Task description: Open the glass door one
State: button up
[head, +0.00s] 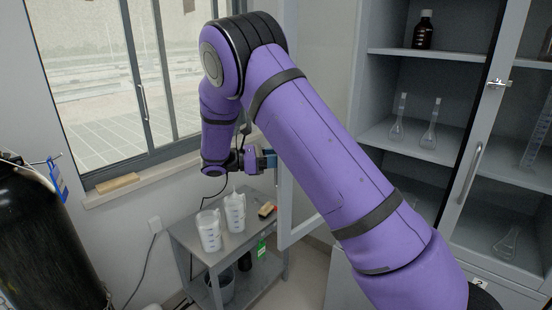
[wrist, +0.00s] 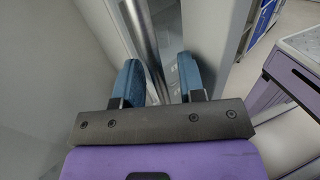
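The glass door (head: 288,190) has a grey frame and stands swung out from the left side of the cabinet, largely hidden behind my purple arm. My gripper (head: 268,160) is at the door's outer edge in the head view. In the wrist view, the two blue fingertips of my gripper (wrist: 162,78) are apart, one on each side of the door's vertical metal handle (wrist: 143,28). The handle runs down between them, nearer the left finger; a gap shows on the right. Whether a finger touches it, I cannot tell.
The cabinet shelf (head: 385,141) holds flasks (head: 430,125), with a brown bottle (head: 423,30) above. Another cabinet door with a handle (head: 470,173) is at the right. A small cart (head: 215,258) with beakers (head: 209,232) stands below my gripper. A dark cylinder (head: 40,240) is at the left.

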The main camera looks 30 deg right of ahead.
jog(key=v, duration=1)
jog(key=shift+a, duration=0.3)
jog(key=shift+w, duration=0.1)
